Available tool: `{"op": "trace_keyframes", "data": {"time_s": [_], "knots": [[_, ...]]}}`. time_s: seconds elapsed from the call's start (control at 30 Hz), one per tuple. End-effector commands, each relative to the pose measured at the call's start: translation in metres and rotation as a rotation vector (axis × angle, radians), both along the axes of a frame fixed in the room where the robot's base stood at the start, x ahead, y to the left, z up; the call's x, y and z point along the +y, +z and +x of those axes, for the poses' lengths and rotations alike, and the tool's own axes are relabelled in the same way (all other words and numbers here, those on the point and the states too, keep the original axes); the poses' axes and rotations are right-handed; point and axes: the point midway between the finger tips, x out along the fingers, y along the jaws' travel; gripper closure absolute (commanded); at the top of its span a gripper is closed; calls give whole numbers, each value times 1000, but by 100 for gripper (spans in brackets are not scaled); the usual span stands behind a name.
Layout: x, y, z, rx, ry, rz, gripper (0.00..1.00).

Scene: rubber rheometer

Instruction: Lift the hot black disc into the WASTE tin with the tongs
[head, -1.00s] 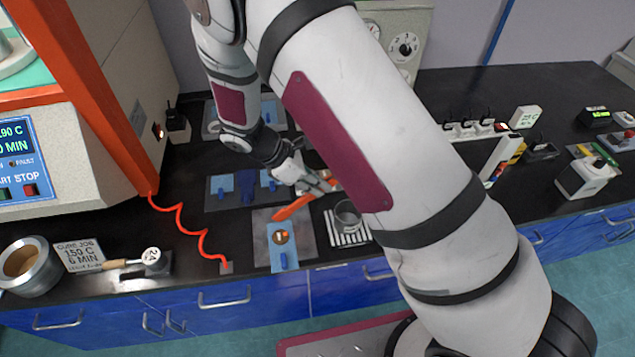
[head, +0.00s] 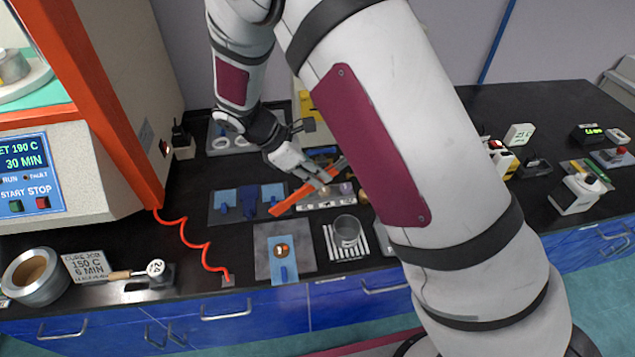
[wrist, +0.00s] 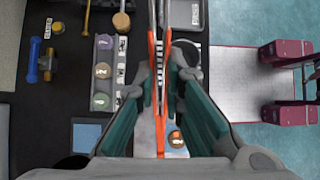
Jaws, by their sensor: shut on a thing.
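My gripper (head: 322,182) is shut on the orange tongs (head: 292,198) and holds them above the bench. In the wrist view the tongs (wrist: 160,85) run lengthwise between the fingers (wrist: 160,90).
An orange-framed press (head: 88,100) stands at the left, with a coiled red cord (head: 195,243) on the bench. A metal pot (head: 37,276) and small roller (head: 155,269) are at the front left. A strip of numbered pieces (wrist: 103,72) lies beside the tongs.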

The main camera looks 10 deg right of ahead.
Motion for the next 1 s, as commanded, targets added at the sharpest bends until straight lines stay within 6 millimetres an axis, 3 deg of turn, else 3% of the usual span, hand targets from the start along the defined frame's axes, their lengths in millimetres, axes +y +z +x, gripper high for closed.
{"op": "trace_keyframes", "data": {"time_s": [0.23, 0.57, 0.6, 0.67, 1.0], "knots": [[0, 25, 0, -1, -2, 0, 100], [0, 29, 0, 0, 0, 0, 100], [0, 29, 0, 0, 0, 0, 84], [0, 29, 0, 0, 0, 0, 72], [0, 28, 1, 0, 5, -1, 72]]}}
